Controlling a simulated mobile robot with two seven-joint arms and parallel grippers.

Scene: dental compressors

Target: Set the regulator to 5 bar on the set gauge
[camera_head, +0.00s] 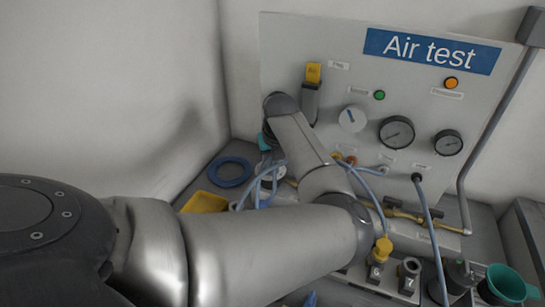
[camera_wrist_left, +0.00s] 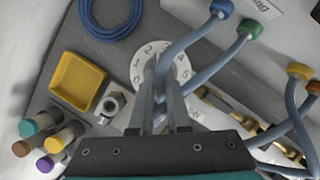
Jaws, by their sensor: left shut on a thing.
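In the left wrist view my left gripper (camera_wrist_left: 161,68) reaches down over a round white dial plate (camera_wrist_left: 136,72) with numbers around its rim; 1, 2, 4 and 5 can be made out. Its fingers are shut on the regulator knob at the plate's middle, which they mostly hide. In the head view my left gripper (camera_head: 266,156) shows only as a teal and grey bit behind my own arm, and the knob is hidden. Two dark-rimmed gauges, a larger one (camera_head: 397,133) and a smaller one (camera_head: 448,142), are on the panel; their labels and needles are too small to read.
The "Air test" panel (camera_head: 345,75) carries a yellow-topped switch (camera_head: 313,73) and a white dial with a blue mark (camera_head: 352,118). Blue-grey hoses (camera_wrist_left: 238,50) run close beside the fingers. A yellow tray (camera_wrist_left: 77,82) and a coiled blue hose (camera_wrist_left: 110,15) lie nearby.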

